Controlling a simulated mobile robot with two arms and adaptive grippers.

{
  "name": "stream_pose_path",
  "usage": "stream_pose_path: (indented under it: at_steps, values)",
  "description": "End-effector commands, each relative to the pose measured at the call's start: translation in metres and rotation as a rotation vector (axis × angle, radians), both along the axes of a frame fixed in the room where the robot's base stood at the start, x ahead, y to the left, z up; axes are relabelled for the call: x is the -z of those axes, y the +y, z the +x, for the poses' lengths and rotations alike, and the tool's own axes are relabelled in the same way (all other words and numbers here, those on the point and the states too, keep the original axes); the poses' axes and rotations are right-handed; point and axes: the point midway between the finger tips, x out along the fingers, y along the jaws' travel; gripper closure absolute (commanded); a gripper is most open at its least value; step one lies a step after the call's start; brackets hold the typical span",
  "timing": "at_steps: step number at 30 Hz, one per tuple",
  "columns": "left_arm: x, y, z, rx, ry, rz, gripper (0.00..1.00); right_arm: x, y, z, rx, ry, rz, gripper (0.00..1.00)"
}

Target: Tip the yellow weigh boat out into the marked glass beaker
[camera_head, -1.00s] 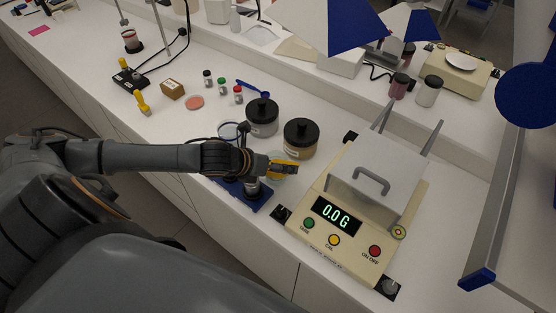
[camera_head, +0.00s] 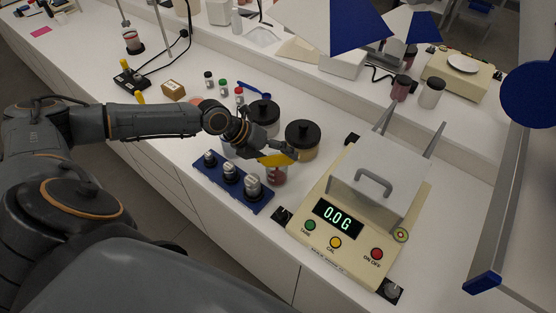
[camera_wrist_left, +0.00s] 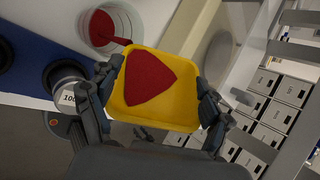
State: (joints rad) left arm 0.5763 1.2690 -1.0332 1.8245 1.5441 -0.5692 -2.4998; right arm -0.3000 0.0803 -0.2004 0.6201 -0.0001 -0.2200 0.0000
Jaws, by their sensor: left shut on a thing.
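My left gripper (camera_head: 262,152) is shut on the yellow weigh boat (camera_head: 279,160) and holds it tilted over the glass beaker (camera_head: 277,178). In the left wrist view the weigh boat (camera_wrist_left: 183,117) sits between the two fingers and holds a patch of red powder (camera_wrist_left: 150,78). A red streak runs from the boat's corner into the beaker (camera_wrist_left: 112,22), which has red powder in it. The beaker stands on the bench between the weight block and the balance. Its mark cannot be made out. My right gripper is not in view.
A blue block with metal weights (camera_head: 231,175) stands left of the beaker. The balance (camera_head: 330,225), reading 0.0 g, is at right. Two black-lidded jars (camera_head: 301,140) stand close behind.

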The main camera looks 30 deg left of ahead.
Motion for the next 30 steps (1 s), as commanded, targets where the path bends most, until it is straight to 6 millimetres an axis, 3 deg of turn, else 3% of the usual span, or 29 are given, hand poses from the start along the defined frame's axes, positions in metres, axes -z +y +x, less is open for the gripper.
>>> stream_pose_path:
  at_steps: [30]
  values:
    - [-0.005,0.01,0.013,-0.001,0.225,-0.196,0.43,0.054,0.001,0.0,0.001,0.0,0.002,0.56]
